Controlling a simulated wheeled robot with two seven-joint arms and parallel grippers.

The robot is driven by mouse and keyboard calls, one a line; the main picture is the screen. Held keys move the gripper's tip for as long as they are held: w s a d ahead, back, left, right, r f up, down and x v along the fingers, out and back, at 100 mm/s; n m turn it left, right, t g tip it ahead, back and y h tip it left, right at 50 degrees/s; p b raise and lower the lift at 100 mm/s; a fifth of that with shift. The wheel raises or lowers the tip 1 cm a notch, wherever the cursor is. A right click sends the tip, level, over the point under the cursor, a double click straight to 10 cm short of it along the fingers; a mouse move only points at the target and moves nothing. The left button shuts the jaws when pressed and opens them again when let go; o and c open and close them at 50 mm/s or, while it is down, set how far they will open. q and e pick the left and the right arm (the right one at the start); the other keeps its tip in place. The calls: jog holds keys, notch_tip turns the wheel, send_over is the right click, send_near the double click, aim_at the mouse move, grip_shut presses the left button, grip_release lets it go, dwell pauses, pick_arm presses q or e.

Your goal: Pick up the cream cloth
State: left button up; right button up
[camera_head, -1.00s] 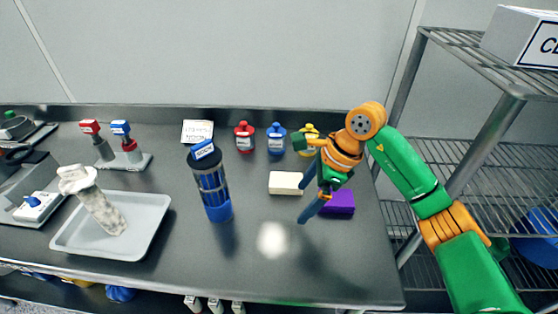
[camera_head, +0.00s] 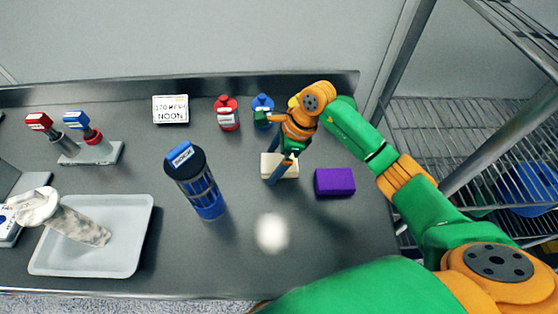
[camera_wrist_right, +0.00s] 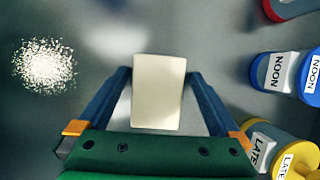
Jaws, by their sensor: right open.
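The cream cloth (camera_head: 285,166) is a small pale block lying on the grey counter. In the right wrist view the cloth (camera_wrist_right: 158,92) lies between the two blue fingers. My right gripper (camera_head: 275,172) is open over the cloth, its fingers spread on either side; it also shows in the right wrist view (camera_wrist_right: 160,84). A gap shows between each finger and the cloth's upper part. In the head view the fingers cover part of the cloth. I cannot tell whether the fingertips touch the counter. My left gripper is not in view.
A purple block (camera_head: 334,182) lies to the right of the cloth. Red (camera_head: 227,113) and blue (camera_head: 262,108) bottles stand behind it. A pile of white powder (camera_head: 272,232) lies in front. A dark blue-based sifter (camera_head: 196,182) and a white tray (camera_head: 142,236) are to the left.

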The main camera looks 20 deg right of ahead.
aim_at(269, 162)
jog(key=shift+s+r, duration=0.15)
jog(key=shift+s, duration=0.05)
jog(key=c, duration=1.2)
jog(key=shift+w, duration=0.1)
jog(key=shift+c, duration=0.4)
jog(key=shift+w+r, duration=0.1)
jog(key=shift+r, duration=0.05)
notch_tip(269, 162, up, 3)
jog(key=shift+f+b, duration=0.15)
jog(key=shift+b, duration=1)
jog(key=s+d+r+b, duration=0.1)
jog(key=s+r+b, duration=0.2)
jog(key=s+r, duration=0.7)
jog(key=s, duration=0.4)
jog(key=shift+d, duration=0.4)
